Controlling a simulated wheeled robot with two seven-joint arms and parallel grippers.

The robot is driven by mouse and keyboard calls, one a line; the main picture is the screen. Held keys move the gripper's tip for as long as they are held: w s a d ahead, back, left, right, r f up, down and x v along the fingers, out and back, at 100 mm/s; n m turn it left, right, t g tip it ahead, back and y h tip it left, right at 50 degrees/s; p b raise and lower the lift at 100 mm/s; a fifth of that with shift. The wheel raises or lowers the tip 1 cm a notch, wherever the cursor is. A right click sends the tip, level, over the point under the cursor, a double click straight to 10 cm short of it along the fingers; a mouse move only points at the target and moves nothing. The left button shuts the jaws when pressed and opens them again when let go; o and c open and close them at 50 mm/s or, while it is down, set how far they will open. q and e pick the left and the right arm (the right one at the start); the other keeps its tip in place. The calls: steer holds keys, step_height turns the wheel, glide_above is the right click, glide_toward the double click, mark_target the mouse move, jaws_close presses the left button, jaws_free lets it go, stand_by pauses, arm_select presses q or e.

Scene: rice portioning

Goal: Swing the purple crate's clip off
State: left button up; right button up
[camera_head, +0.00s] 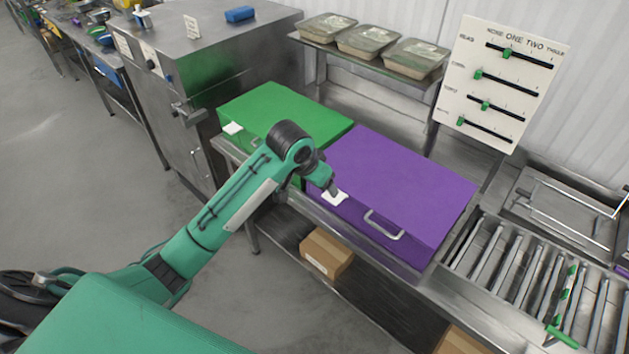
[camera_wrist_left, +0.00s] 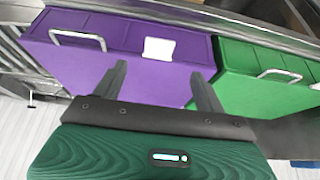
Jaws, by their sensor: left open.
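The purple crate (camera_head: 410,185) stands lidded on the steel counter, with a grey handle (camera_head: 384,226) on its front. Its white clip (camera_head: 335,198) sits at the front edge, left of the handle. In the left wrist view the purple crate (camera_wrist_left: 100,62) fills the upper left, with the clip (camera_wrist_left: 158,49) near the middle. My left gripper (camera_head: 331,188) is right at the clip in the head view, partly covering it. In the wrist view my left gripper (camera_wrist_left: 158,72) has its fingers spread, one either side of the clip's line, with nothing between them. My right gripper is out of view.
A green crate (camera_head: 270,115) with its own white clip (camera_head: 232,128) stands directly left of the purple one. A roller conveyor (camera_head: 500,265) lies to the right. Trays (camera_head: 368,40) sit on a shelf behind, beside a slider board (camera_head: 500,80). A cardboard box (camera_head: 326,254) lies below.

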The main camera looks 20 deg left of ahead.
arm_select(q)
steer(key=v, duration=0.3)
steer(key=shift+r, duration=0.1)
stand_by(0.3)
step_height(320, 180, down, 25)
steer(key=w+a+n+b, duration=0.1)
steer(key=a+n+b, duration=0.1)
steer(key=a+b, duration=0.1)
steer(key=s+a+f+n+g+y+b, duration=0.1)
steer(key=s+f, duration=0.4)
steer(key=f, duration=0.7)
steer(key=s+a+f+b, duration=0.1)
steer(key=s+f, duration=0.4)
steer(key=f, duration=0.6)
steer(key=s+a+f+g+b, duration=0.1)
steer(key=s+f+g+b, duration=0.1)
steer(key=s+f, duration=1.9)
steer(key=s, duration=0.9)
steer(key=s+d+f+m+b, duration=0.1)
steer(key=s+f, duration=0.3)
steer(key=s, duration=0.8)
steer(key=shift+d+f+g+y, duration=0.15)
steer(key=shift+d+g+y, duration=0.2)
steer(key=shift+g+y, duration=0.05)
